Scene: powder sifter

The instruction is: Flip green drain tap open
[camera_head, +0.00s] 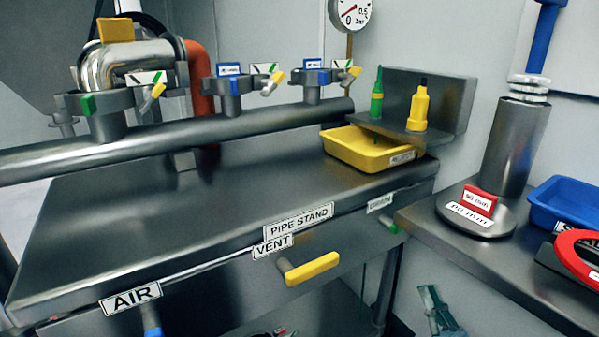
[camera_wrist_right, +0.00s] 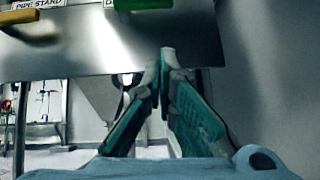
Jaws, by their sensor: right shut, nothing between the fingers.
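The green drain tap (camera_head: 391,226) shows as a small green handle end at the right end of the bench's front panel, below the DRAIN label (camera_head: 380,203). In the right wrist view, a green handle (camera_wrist_right: 143,4) is cut off by the top edge. My right gripper (camera_head: 429,290) is low in the head view, below and to the right of the green tap and apart from it. In the wrist view, its teal fingers (camera_wrist_right: 161,62) come together at the tips with nothing between them. My left gripper is not in view.
The yellow VENT handle (camera_head: 312,269) sticks out left of the green tap, and the blue AIR handle (camera_head: 152,331) is farther left. A side table (camera_head: 480,262) with a blue tray (camera_head: 567,203) stands right. A bench leg (camera_head: 384,290) stands below the green tap.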

